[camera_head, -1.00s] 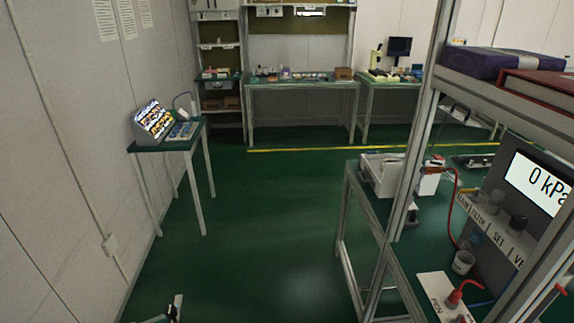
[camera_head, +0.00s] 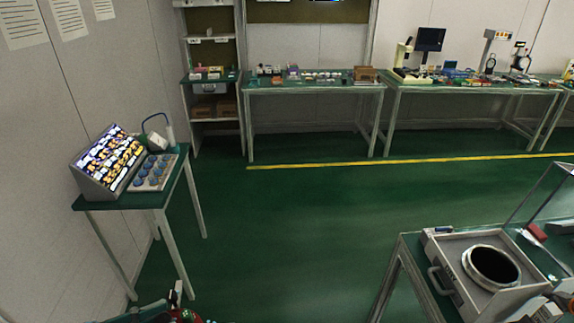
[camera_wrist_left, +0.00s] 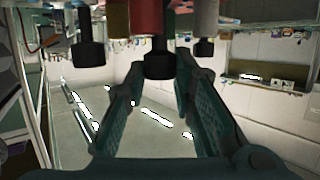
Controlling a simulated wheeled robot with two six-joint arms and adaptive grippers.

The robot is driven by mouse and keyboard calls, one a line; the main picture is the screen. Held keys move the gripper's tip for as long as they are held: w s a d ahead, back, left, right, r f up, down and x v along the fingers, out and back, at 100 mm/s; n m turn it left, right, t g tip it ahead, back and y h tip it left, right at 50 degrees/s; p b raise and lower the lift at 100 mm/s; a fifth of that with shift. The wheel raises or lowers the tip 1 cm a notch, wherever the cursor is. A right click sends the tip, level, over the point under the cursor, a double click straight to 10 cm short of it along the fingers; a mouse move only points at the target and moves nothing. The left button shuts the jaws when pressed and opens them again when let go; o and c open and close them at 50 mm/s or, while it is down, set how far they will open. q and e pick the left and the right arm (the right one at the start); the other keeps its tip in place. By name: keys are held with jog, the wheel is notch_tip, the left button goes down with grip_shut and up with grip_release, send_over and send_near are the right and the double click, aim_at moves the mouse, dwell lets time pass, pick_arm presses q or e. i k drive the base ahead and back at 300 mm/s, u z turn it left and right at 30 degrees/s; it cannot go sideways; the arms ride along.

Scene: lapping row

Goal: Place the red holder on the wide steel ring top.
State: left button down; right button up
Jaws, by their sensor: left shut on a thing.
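My left gripper (camera_head: 178,293) shows at the bottom edge of the head view, with a small red part, likely the red holder (camera_head: 190,316), beside it and mostly cut off. In the left wrist view, the gripper's two fingers (camera_wrist_left: 160,88) close in around a black knob (camera_wrist_left: 158,64) below a red cylinder (camera_wrist_left: 147,18); its full shape is hidden. The wide steel ring (camera_head: 466,262) is a pale rim around a dark round top, set in a grey box at the lower right, apart from my left gripper. My right gripper does not show.
The grey box (camera_head: 453,245) stands on a green-topped bench (camera_head: 413,248). A small table (camera_head: 125,201) with a lit sloped panel (camera_head: 110,160) stands at left. Benches with instruments line the back wall. The green floor (camera_head: 300,220) between is clear.

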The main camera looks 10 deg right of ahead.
aim_at(493, 267)
jog(key=i, duration=1.05)
jog(key=z, duration=3.75)
